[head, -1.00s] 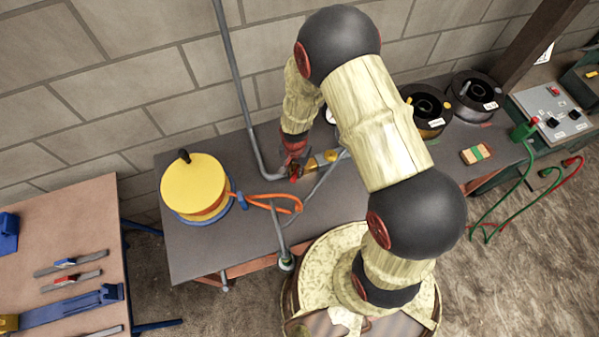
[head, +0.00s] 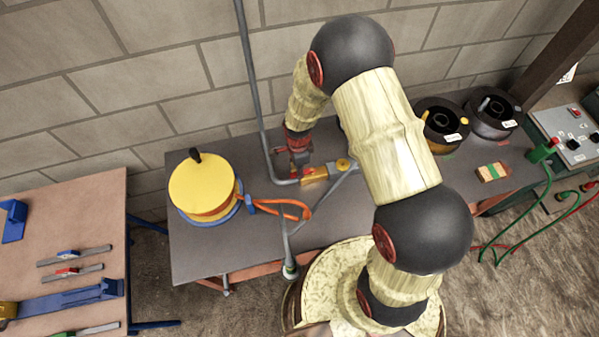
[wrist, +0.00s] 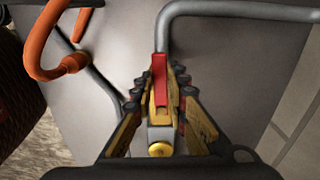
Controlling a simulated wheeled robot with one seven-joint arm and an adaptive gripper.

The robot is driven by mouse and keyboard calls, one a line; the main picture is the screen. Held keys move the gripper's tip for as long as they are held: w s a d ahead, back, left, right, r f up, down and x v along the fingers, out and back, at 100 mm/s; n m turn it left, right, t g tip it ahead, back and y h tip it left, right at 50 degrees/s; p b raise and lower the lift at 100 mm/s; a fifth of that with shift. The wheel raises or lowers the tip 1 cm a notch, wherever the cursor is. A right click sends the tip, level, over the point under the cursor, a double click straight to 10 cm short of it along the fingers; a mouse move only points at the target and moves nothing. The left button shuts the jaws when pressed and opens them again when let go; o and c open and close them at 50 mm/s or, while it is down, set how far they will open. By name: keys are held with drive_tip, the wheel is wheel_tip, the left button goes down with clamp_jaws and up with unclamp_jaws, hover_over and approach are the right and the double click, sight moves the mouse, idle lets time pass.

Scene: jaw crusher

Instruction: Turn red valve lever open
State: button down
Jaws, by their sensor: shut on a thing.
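The red valve lever (wrist: 161,72) lies in line with the brass valve body, between my gripper's fingers in the wrist view. My gripper (wrist: 160,85) is shut on the lever, its fingers close on both sides. In the head view my gripper (head: 300,160) is just behind the brass valve (head: 314,174), on the wall side, and the lever is hidden there. The valve sits in a grey pipe (head: 262,110) that comes down the wall and bends along the bench top.
The bench (head: 200,250) holds a yellow drum (head: 203,186), an orange hose (head: 280,205), black reels (head: 441,124) and a small striped block (head: 491,172). A control box (head: 570,135) with cables is at right. A second table (head: 70,215) with tools is at left.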

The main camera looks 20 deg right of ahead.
drive_tip(key=shift+w+m, duration=0.2)
drive_tip(key=shift+m, duration=0.2)
drive_tip(key=c, duration=1.8)
unclamp_jaws()
drive_tip(key=shift+o, duration=0.2)
drive_tip(key=shift+r, duration=0.1)
wheel_tip(320, 180, up, 12)
